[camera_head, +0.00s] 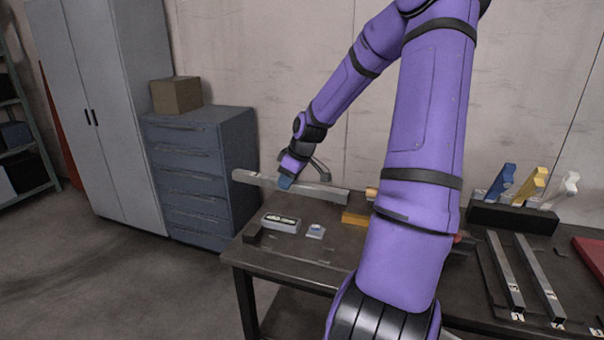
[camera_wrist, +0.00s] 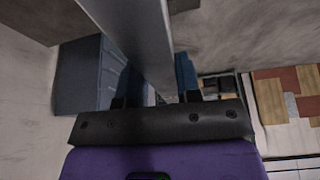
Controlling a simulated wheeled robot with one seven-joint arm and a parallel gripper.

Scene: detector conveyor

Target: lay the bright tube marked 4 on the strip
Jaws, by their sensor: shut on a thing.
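My gripper (camera_head: 286,182) is shut on a long bright metal tube (camera_head: 325,193) and holds it in the air, near level, above the back left of the dark table (camera_head: 400,255). A small mark sits near the tube's left end, too small to read. In the wrist view the tube (camera_wrist: 145,35) runs between the fingers of my gripper (camera_wrist: 157,92). Two similar bright tubes, a left one (camera_head: 505,275) and a right one (camera_head: 540,277), lie at the table's right with small marks near their front ends. I cannot tell for sure which surface is the strip.
A grey device (camera_head: 281,223) and a small pale block with a blue top (camera_head: 315,231) stand below the held tube. A yellow block (camera_head: 355,218) is partly behind my arm. A black rack (camera_head: 512,217) and a red panel (camera_head: 592,254) are at right. Blue drawers (camera_head: 190,170) stand left.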

